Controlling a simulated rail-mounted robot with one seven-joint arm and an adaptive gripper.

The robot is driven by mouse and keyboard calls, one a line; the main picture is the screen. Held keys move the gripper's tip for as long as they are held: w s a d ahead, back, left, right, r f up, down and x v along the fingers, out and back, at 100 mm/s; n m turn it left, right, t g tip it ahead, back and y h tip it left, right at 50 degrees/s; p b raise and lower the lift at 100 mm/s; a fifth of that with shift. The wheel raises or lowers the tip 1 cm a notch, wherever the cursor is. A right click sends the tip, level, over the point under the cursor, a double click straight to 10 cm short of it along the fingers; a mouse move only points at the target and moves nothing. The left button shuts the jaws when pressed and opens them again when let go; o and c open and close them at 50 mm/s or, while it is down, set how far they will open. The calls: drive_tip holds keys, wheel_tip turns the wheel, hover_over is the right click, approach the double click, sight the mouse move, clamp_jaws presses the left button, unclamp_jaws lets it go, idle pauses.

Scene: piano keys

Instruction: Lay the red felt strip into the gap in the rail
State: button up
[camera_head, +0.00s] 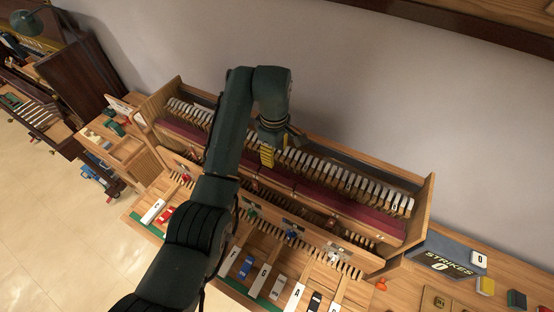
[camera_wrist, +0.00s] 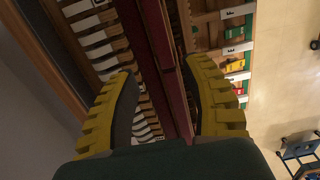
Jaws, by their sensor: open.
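A long dark red felt-covered rail (camera_head: 350,208) runs along the piano action below the row of hammers. It also passes between my fingers in the wrist view (camera_wrist: 157,32). I cannot make out a separate loose felt strip or the gap for sure; my arm covers part of the rail. My gripper (camera_head: 267,157) has yellow ribbed fingers and hangs over the action near the hammers. In the wrist view my gripper (camera_wrist: 160,68) is open, its fingers wide apart, with nothing seen held between them.
White hammers (camera_head: 345,179) stand in a row behind the rail. Lettered keys (camera_head: 262,280) and coloured blocks, one of them red (camera_head: 165,215), lie in front. A wooden side panel (camera_head: 420,210) closes the right end. A dark "STRIKES" box (camera_head: 440,256) stands right of it.

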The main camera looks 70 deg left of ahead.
drive_tip(key=shift+r, duration=0.15)
drive_tip(key=w+d+r+m+t+y, duration=0.2)
drive_tip(key=w+d+r+m+t, duration=0.4)
drive_tip(key=w+d, duration=0.45)
drive_tip(key=w+d+r+m+t+y, duration=0.3)
drive_tip(key=w+d+r+m+t, duration=0.2)
drive_tip(key=w+d+r+m, duration=0.45)
drive_tip(key=s+d+r+m+t+h, duration=0.1)
drive_tip(key=d+r+m+t, duration=0.15)
drive_tip(key=d+r, duration=0.4)
drive_tip(key=s+d+r+m+t+h, duration=0.1)
drive_tip(key=d+r+m+t, duration=0.15)
drive_tip(key=d, duration=0.75)
drive_tip(key=s+d+r+m+t+h, duration=0.3)
drive_tip(key=s+d+r+m+t, duration=0.2)
drive_tip(key=s+d+r, duration=0.6)
drive_tip(key=shift+d+r+m+t+h, duration=0.3)
drive_tip(key=shift+d+m+t+h, duration=0.1)
drive_tip(key=shift+t, duration=0.2)
drive_tip(key=shift+s, duration=0.1)
